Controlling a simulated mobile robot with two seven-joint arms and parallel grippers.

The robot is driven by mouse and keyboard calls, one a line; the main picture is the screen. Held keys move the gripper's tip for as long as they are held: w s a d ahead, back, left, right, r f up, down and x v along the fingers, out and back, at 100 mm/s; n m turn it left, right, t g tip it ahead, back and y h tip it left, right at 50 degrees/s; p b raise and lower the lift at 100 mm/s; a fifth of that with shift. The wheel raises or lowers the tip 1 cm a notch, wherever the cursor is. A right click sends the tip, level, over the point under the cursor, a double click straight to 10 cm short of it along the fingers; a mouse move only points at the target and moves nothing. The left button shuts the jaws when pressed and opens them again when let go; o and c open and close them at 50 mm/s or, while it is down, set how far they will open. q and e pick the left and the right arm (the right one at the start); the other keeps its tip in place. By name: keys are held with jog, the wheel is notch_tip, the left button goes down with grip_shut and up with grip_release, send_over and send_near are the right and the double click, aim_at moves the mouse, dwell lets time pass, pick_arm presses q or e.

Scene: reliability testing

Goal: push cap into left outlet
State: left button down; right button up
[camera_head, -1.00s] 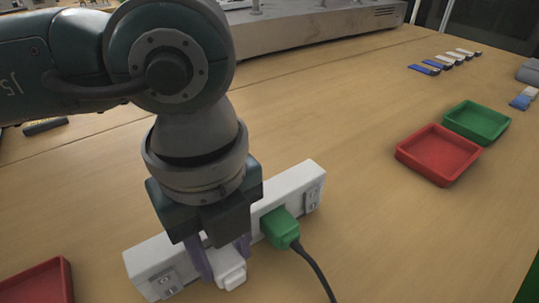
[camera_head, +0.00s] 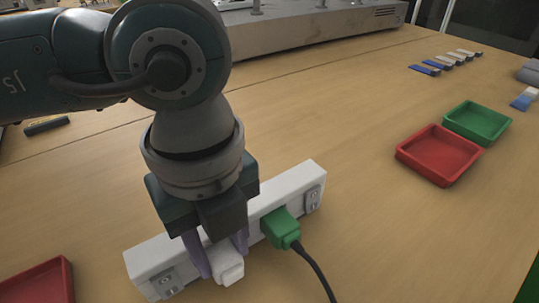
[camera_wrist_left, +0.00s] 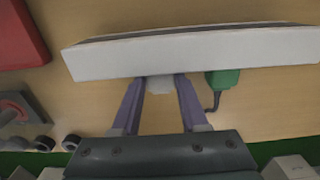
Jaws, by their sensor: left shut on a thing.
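A white power strip (camera_head: 143,262) lies diagonally on the table, and its long side shows in the wrist view (camera_wrist_left: 200,54). A small white cap (camera_head: 229,269) is at the strip's front side, left of a green plug (camera_head: 281,229). My left gripper (camera_head: 219,258) points down and is shut on the cap, with a purple finger on each side. In the wrist view the cap (camera_wrist_left: 160,85) sits between the fingertips against the strip's edge. An outlet (camera_head: 168,284) shows at the strip's left end. I cannot tell how deep the cap sits. My right gripper is not in view.
A black cable (camera_head: 318,270) runs from the green plug toward the front. A red tray (camera_head: 437,170) and a green tray (camera_head: 496,130) stand at the right. Another red tray (camera_head: 40,283) is at the front left.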

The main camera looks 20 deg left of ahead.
pick_arm(q)
jog(key=shift+w+a, duration=0.1)
jog(key=shift+a, duration=0.05)
jog(key=shift+c, duration=1.8)
grip_release()
